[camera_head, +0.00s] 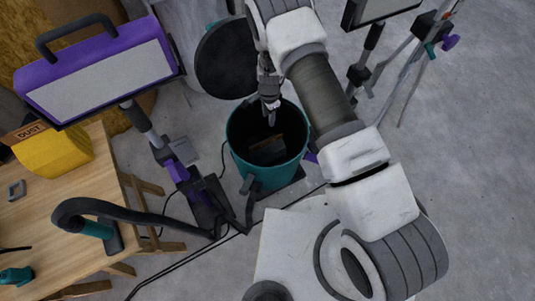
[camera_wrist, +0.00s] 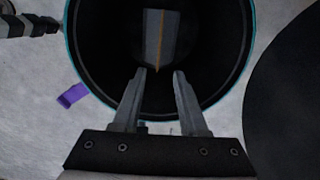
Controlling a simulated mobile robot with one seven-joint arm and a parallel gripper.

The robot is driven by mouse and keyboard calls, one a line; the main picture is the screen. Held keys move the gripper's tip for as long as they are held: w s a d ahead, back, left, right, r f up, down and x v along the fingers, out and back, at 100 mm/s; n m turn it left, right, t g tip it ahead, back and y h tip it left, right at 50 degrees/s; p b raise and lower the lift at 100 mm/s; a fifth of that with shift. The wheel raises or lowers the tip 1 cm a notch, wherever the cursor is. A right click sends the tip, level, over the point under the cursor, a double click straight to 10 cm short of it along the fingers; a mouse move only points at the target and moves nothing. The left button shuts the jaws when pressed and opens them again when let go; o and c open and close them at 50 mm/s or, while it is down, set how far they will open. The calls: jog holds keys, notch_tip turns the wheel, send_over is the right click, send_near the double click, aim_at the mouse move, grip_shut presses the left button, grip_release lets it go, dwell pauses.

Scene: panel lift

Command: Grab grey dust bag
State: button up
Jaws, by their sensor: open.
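The grey dust bag (camera_wrist: 152,36) lies inside a round teal bin (camera_head: 245,162), deep in its dark interior. It looks like a grey block with an orange stripe in the wrist view, and shows only dimly in the head view (camera_head: 264,149). My gripper (camera_wrist: 160,73) is open, with empty space between its fingers. It points down over the bin's opening in the head view (camera_head: 271,118). In the wrist view the bag lies beyond the fingertips, roughly centred between them and apart from them. The bag's lower part is lost in shadow.
The bin's black round lid (camera_head: 226,58) stands open behind it. A wooden table (camera_head: 55,215) at left holds a yellow box marked DUST (camera_head: 55,152). A purple-framed lamp (camera_head: 100,75) and a black hose (camera_head: 130,208) stand left of the bin. A tripod (camera_head: 415,60) is at right.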

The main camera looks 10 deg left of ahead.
jog(key=b, duration=0.4)
send_over(268, 141)
notch_tip(268, 141, down, 12)
jog(key=shift+f, duration=0.15)
jog(key=shift+w+a+f+b, duration=0.1)
jog(key=shift+f+b, duration=1.05)
jog(key=shift+f, duration=2)
grip_shut()
jog(key=shift+r, duration=0.15)
